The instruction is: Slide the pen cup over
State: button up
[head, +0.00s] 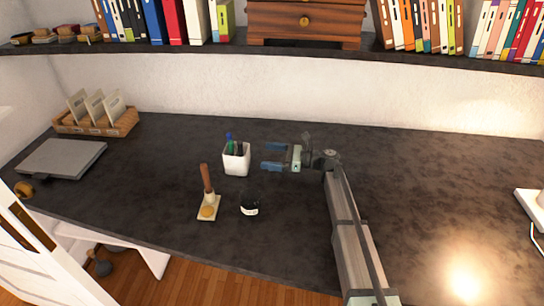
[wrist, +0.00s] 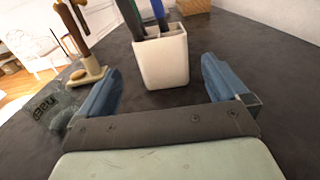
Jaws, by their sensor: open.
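The pen cup (head: 237,163) is a white square cup with pens in it, upright on the dark desk. In the wrist view the cup (wrist: 163,62) stands ahead of my gripper, between the lines of the two fingers, with a green pen, a blue pen and other dark ones inside. My gripper (head: 272,159) is open and empty, just right of the cup, with its blue fingers pointing at it. In the wrist view the gripper (wrist: 160,85) has its fingers spread wide. I see a gap between the fingertips and the cup in the head view.
A stamp with a wooden handle (head: 206,180) and a dark ink bottle (head: 249,205) stand in front of the cup. A closed grey laptop (head: 62,158) and a wicker tray (head: 97,122) are at the left. The desk (head: 430,190) right of my arm is mostly clear.

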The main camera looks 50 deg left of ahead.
jog(key=x, duration=1.3)
jog(key=shift+s+a, duration=0.2)
jog(key=shift+s, duration=0.05)
jog(key=shift+c, duration=0.5)
jog(key=c, duration=0.8)
jog(key=shift+w+a, duration=5.05)
jog(key=shift+w, duration=0.35)
jog(key=o, duration=0.9)
